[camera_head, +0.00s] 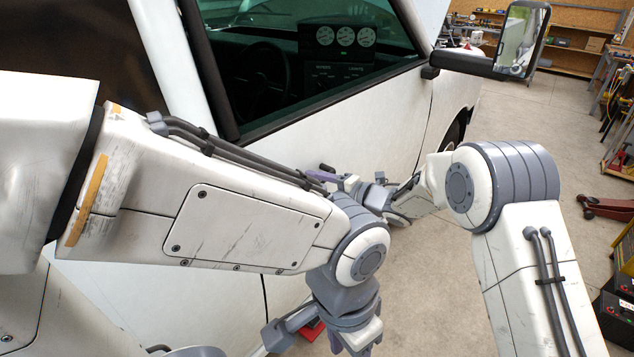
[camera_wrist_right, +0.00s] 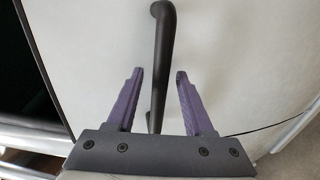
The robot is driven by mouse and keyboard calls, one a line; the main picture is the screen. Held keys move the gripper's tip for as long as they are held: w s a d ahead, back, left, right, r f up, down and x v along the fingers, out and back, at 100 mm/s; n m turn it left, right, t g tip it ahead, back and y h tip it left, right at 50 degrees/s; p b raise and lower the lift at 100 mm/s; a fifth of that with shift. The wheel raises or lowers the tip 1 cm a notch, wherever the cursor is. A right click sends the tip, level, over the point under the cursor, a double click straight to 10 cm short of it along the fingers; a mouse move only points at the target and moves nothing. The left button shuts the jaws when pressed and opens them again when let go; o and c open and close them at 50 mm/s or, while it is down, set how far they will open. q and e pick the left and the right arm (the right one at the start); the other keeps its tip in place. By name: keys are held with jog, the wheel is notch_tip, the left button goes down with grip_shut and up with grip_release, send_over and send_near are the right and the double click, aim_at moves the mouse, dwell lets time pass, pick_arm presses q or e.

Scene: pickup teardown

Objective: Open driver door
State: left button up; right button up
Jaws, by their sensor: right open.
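The white driver door (camera_head: 375,115) fills the middle of the head view, with its window above; the door looks shut. Its dark bar handle (camera_wrist_right: 162,50) shows in the right wrist view; a dark end of it shows near my right gripper (camera_head: 326,178) in the head view. In the right wrist view, my right gripper (camera_wrist_right: 160,78) is open, with one purple finger on each side of the bar and a gap to both. The bar's lower end is near the gripper's palm.
A side mirror (camera_head: 520,38) sticks out from the door's front upper corner. Open concrete floor (camera_head: 555,130) lies to the right. A red floor jack (camera_head: 605,207) and dark boxes (camera_head: 614,315) stand at the right edge. Shelves (camera_head: 575,50) line the back.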

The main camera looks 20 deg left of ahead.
grip_shut()
dwell(1.4)
